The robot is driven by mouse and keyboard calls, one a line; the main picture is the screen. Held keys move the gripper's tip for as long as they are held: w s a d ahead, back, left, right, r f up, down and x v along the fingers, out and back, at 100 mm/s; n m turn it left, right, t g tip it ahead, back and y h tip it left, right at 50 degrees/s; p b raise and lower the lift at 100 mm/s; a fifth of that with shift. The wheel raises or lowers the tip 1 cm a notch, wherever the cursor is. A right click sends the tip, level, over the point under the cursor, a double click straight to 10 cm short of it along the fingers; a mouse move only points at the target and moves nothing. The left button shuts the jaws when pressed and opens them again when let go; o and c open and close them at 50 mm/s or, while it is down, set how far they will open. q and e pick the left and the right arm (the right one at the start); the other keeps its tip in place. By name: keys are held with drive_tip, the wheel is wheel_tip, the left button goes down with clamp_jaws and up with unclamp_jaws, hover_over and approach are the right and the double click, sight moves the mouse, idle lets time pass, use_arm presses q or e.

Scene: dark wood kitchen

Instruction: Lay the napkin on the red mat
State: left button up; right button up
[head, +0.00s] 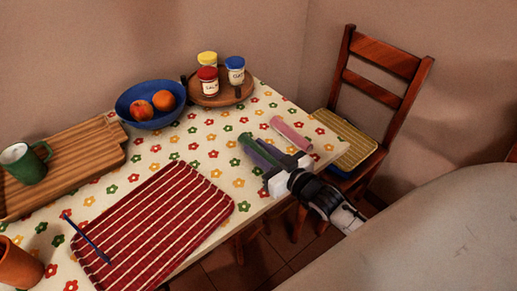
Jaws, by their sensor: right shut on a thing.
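The red mat (160,220), with pale stripes, lies flat on the table's near side. A blue stick-like utensil (87,240) lies across its left edge. My right gripper (262,153) is over the right part of the table, to the right of the mat and apart from it. It is shut on a narrow green cloth-like thing (248,143), which looks like the napkin, rolled or folded. The jaws partly hide it, and I cannot tell if it touches the table. My left gripper is not in view.
A pink roll (291,133) lies just beyond my right gripper. A blue bowl (135,112) of fruit and a round wooden tray (222,97) with jars stand at the back. A cutting board (75,160) holds a green mug (24,164). A chair (370,120) stands at the right.

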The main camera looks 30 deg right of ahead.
drive_tip(key=shift+f, duration=0.1)
drive_tip(key=o, duration=1)
